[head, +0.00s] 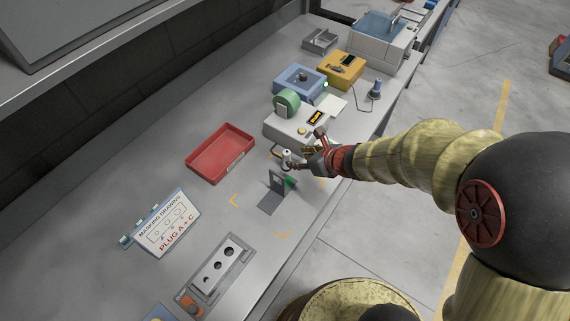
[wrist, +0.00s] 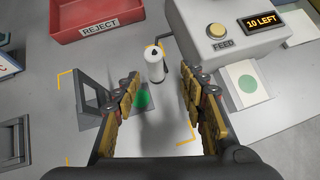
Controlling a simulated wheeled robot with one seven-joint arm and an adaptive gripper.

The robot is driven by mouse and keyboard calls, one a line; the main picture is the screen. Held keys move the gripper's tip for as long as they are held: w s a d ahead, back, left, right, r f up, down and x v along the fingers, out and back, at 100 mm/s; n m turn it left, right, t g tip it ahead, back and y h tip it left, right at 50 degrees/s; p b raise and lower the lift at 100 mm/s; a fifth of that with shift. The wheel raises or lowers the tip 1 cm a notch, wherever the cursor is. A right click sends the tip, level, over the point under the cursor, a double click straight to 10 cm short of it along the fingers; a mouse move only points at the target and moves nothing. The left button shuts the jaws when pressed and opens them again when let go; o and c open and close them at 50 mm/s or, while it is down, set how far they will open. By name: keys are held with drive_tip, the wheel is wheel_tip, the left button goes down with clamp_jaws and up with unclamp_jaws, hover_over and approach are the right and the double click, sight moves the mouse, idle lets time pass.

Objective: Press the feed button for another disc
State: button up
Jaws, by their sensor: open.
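The pale feed button (wrist: 217,31) sits on top of the grey dispenser (wrist: 195,25), above the word FEED. The dispenser's display (wrist: 262,22) reads 10 LEFT. In the head view the dispenser (head: 284,124) carries a green roll (head: 287,101). My gripper (wrist: 160,78) is open with nothing between its fingers; in the head view it (head: 303,160) is just in front of the dispenser. The button lies beyond and to the right of my fingers in the wrist view, apart from them.
A white cylinder with a dark tip (wrist: 155,66) stands upright just beyond my fingertips. A grey bracket (head: 275,186) stands beside a green spot (wrist: 142,99). A red REJECT tray (head: 220,153) lies to the left. Blue (head: 300,79) and yellow (head: 341,68) units stand behind the dispenser.

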sight(289, 159)
drive_tip(key=shift+b+x, duration=0.5)
drive_tip(key=shift+x, duration=0.7)
drive_tip(key=shift+a+b+x, duration=0.2)
drive_tip(key=shift+b+x, duration=0.3)
drive_tip(key=shift+x, duration=0.85)
drive_tip(key=shift+a+b+x, duration=0.2)
drive_tip(key=shift+b+x, duration=0.3)
drive_tip(key=shift+x, duration=0.8)
drive_tip(key=shift+s+r, duration=0.1)
drive_tip(key=shift+s, duration=0.1)
drive_tip(key=shift+c, duration=1.4)
drive_tip(key=c, duration=0.7)
clamp_jaws()
